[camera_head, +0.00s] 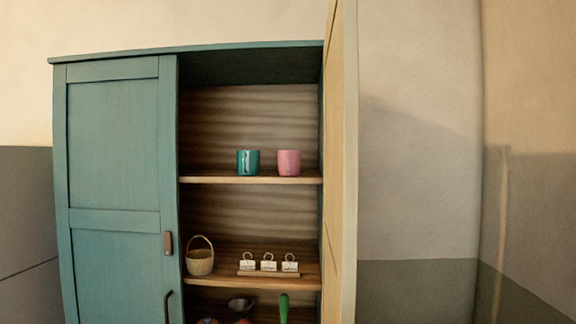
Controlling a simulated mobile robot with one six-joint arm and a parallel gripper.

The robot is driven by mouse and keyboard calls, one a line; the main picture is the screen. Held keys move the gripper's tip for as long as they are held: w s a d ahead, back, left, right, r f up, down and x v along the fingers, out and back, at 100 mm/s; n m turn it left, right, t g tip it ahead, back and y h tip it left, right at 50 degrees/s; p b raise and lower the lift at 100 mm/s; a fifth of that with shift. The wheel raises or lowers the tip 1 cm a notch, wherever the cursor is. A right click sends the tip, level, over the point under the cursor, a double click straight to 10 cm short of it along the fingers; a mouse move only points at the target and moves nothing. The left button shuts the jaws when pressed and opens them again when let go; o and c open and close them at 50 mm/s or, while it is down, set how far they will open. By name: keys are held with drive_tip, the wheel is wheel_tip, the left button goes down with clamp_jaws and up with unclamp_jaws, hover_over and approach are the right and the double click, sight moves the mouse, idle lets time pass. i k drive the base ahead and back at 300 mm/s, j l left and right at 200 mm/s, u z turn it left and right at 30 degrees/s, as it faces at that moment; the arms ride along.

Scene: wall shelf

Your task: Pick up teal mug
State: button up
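The teal mug (248,163) stands upright on the upper shelf (215,180) of a teal cabinet, near the middle of the opening. A pink mug (289,163) stands just to its right with a small gap between them. A light vertical streak, perhaps a handle or a reflection, shows on the front of the teal mug. My gripper is not in view.
The left cabinet door (113,145) is closed; the right door (342,160) stands open, seen nearly edge-on. A wicker basket (200,262) and a rack with small white items (268,265) are on the shelf below. Lower down are a bowl (240,304) and a green object (284,307).

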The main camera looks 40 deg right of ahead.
sight(247, 161)
drive_tip(key=i+z, duration=0.5)
drive_tip(key=i+j+z, duration=0.25)
drive_tip(key=z, duration=0.2)
drive_tip(key=i+j+z, duration=0.3)
drive_tip(key=z, duration=0.2)
